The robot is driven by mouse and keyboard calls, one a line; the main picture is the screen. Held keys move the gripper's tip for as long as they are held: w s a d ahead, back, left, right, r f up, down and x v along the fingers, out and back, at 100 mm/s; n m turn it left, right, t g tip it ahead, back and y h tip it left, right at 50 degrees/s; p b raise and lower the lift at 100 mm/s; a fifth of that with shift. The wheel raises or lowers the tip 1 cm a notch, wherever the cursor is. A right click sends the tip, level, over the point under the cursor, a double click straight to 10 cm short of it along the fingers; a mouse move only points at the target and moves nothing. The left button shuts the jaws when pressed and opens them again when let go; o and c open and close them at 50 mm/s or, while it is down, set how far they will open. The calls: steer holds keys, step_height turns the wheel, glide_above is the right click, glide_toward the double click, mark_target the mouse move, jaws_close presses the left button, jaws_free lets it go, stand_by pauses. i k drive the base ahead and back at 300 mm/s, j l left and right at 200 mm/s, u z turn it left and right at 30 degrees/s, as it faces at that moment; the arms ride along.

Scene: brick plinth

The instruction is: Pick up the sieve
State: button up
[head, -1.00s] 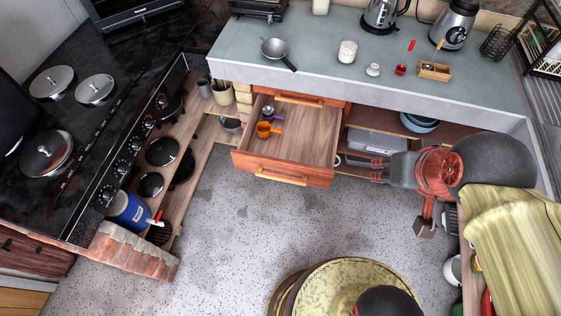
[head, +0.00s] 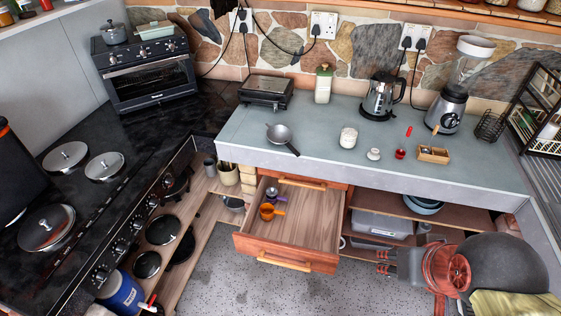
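A grey round pan-shaped utensil with a dark handle (head: 279,134) lies on the grey counter (head: 310,152), left of its middle. It is the likeliest sieve in the head view, but I cannot make out any mesh. My gripper (head: 380,258) is at the lower right, beside the shelves below the counter. It is well below and to the right of the utensil, apart from it. The fingers are small and seen from above, so I cannot tell whether they are open or shut.
A wooden drawer (head: 287,254) stands pulled out, holding an orange cup (head: 267,211) and other small utensils. A white jar (head: 348,138), a small white cup (head: 374,154), a kettle (head: 382,97) and a blender (head: 449,107) stand on the counter. The stove (head: 75,222) is at left.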

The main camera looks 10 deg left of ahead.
mark_target(277, 134)
steer(key=i+j+z, duration=0.1)
steer(key=i+j, duration=0.35)
steer(key=i+j+z, duration=0.1)
steer(key=i+j, duration=0.35)
steer(key=j, duration=0.15)
